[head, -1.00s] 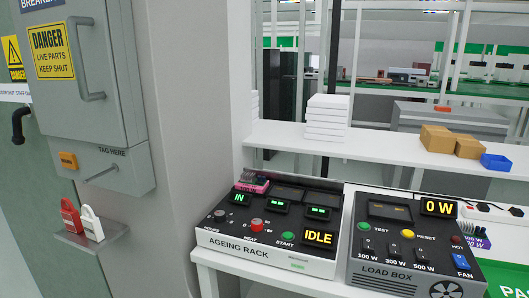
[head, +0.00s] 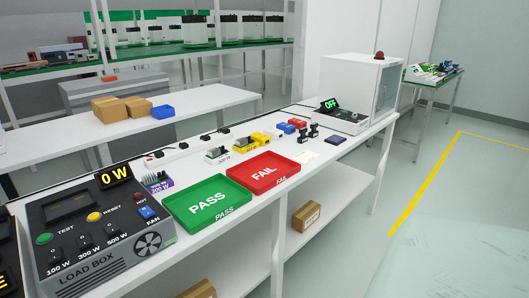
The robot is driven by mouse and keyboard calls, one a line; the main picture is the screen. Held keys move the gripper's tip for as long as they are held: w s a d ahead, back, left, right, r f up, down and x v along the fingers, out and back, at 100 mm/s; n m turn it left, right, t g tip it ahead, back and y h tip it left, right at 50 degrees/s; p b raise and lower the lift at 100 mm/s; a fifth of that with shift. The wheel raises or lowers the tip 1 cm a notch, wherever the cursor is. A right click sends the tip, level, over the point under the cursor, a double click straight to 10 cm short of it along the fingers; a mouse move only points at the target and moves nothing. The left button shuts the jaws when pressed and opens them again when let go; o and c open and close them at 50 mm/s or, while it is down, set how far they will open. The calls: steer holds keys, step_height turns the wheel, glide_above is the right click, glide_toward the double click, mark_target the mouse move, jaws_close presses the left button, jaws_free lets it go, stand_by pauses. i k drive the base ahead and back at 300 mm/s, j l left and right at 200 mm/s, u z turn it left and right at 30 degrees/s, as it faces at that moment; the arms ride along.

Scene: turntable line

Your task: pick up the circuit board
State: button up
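No part I can name for certain as the circuit board stands alone in the head view. A jumbled pile of green and multicoloured pieces that look like boards (head: 432,71) lies on a small table at the far right. Several small modules sit on the white bench, among them a purple one marked 300 (head: 158,182), a grey one (head: 217,154) and a yellow one (head: 265,138); they are too small to tell whether any is a bare board. My gripper is not in view.
A load box (head: 92,262) reading 0 W stands at the left. A green PASS tray (head: 181,215) and a red FAIL tray (head: 245,187) look empty. A cabinet reading OFF (head: 345,118) stands at the bench's far end. Open floor (head: 440,220) lies to the right.

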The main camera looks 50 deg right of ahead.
mark_target(215, 156)
steer(key=z, duration=1.25)
steer(key=k+u, duration=0.2)
steer(key=u, duration=1.3)
steer(key=z, duration=1.5)
steer(key=i+l, duration=0.6)
steer(key=l, duration=0.15)
steer(key=i+l, duration=0.6)
steer(key=l, duration=0.2)
steer(key=z, duration=0.05)
